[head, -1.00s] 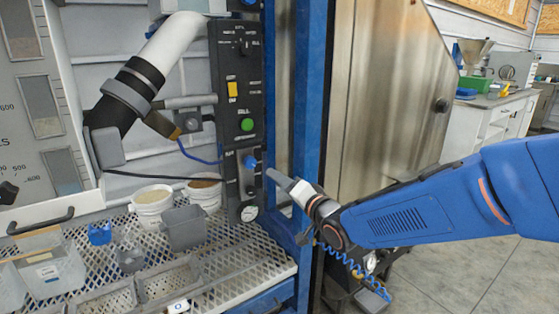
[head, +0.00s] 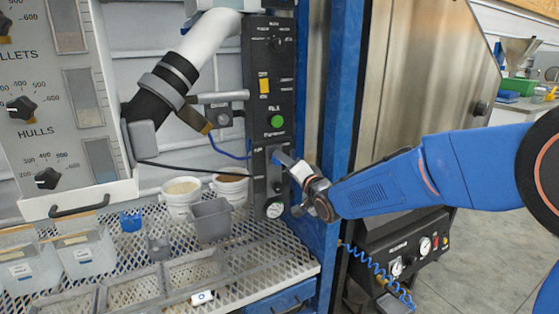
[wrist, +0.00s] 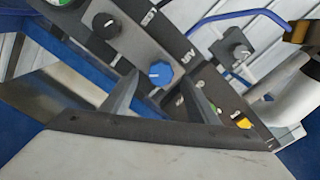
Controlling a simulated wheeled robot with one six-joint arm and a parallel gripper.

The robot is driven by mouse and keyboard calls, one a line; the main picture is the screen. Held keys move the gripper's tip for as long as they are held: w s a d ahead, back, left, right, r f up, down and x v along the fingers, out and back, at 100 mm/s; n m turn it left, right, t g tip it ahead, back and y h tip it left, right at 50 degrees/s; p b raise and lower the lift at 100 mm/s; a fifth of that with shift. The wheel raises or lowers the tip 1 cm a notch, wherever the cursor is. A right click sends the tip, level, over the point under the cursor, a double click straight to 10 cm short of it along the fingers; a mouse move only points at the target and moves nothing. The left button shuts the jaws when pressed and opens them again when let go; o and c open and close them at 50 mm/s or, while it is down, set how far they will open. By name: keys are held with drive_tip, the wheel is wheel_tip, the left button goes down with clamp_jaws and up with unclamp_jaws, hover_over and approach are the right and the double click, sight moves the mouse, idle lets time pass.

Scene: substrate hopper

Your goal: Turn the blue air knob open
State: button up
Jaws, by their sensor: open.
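The blue air knob (wrist: 160,73) shows in the wrist view on a dark control panel, with a ribbed rim and a pale mark on its face. My gripper (wrist: 161,80) is open, with one grey finger on each side of the knob in that view. I cannot tell whether the fingers touch it or how much depth is left between them. In the head view my gripper (head: 284,160) is at the lower part of the black panel (head: 258,90) and hides most of the knob, with only a bit of blue showing.
A green button (head: 277,121) and a yellow switch (head: 264,86) sit above on the panel, and a round gauge (head: 274,210) sits below. A blue post (head: 345,90) stands close to the right. Buckets and bins stand on the mesh shelf (head: 240,270) to the left.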

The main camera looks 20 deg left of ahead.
sight(279, 166)
drive_tip(key=shift+x, duration=2.35)
drive_tip(key=c, duration=1)
